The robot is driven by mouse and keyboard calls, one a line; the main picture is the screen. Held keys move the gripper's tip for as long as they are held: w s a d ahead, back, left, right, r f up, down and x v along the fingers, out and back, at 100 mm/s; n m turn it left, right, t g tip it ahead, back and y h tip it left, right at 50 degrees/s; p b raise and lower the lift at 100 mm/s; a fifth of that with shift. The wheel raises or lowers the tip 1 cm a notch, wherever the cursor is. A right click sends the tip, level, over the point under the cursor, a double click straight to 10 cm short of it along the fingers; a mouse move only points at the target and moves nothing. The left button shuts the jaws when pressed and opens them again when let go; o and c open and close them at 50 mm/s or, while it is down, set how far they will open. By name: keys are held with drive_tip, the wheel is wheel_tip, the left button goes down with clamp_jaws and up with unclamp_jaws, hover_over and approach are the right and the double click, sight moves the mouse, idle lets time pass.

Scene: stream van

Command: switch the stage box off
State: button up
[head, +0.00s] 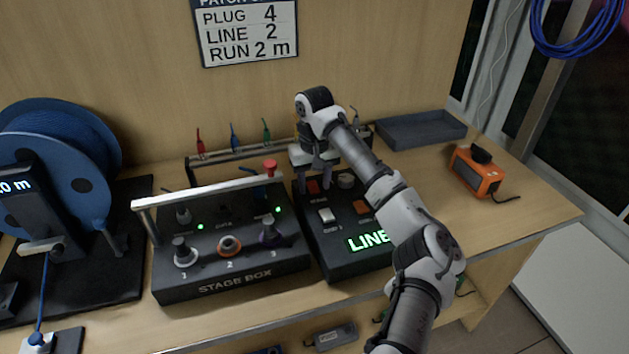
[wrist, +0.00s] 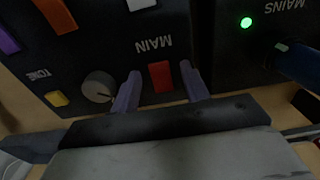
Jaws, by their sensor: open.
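The black stage box (head: 232,286) sits on the bench, left of centre, with numbered sockets along its front and two lit green lights. Its right edge, marked MAINS (wrist: 284,5), also shows in the wrist view with a lit green light (wrist: 246,23) and a dark blue part (wrist: 298,66). A red button (head: 270,166) stands at its back right. My gripper (head: 316,172) is open and empty over the back of the neighbouring black line box (head: 335,262). In the wrist view its fingers (wrist: 160,88) stand either side of the red MAIN switch (wrist: 161,76); contact cannot be told.
The line box has a lit LINE display (head: 367,241), partly hidden by my arm, and a round TONE knob (wrist: 98,87). A cable reel (head: 60,160) stands left. A grey tray (head: 425,130) and an orange device (head: 476,172) are right. A rack of coloured plugs stands behind.

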drive_tip(key=shift+c, duration=0.4)
drive_tip(key=c, duration=0.9)
drive_tip(key=r+g+p, duration=0.1)
drive_tip(key=p, duration=0.2)
drive_tip(key=shift+w+a+p, duration=0.1)
drive_tip(key=shift+w+p, duration=0.05)
drive_tip(key=shift+p, duration=0.2)
drive_tip(key=shift+w+g+p, duration=0.1)
drive_tip(key=shift+g+p, duration=0.2)
drive_tip(key=shift+p, duration=0.9)
drive_tip(key=shift+w+g+h+p, duration=0.1)
drive_tip(key=shift+g+h+p, duration=0.25)
drive_tip(key=shift+p, duration=0.9)
drive_tip(key=shift+w+a+f+g+p, duration=0.15)
drive_tip(key=shift+g+p, duration=0.1)
drive_tip(key=shift+p, duration=0.55)
drive_tip(key=shift+f, duration=0.15)
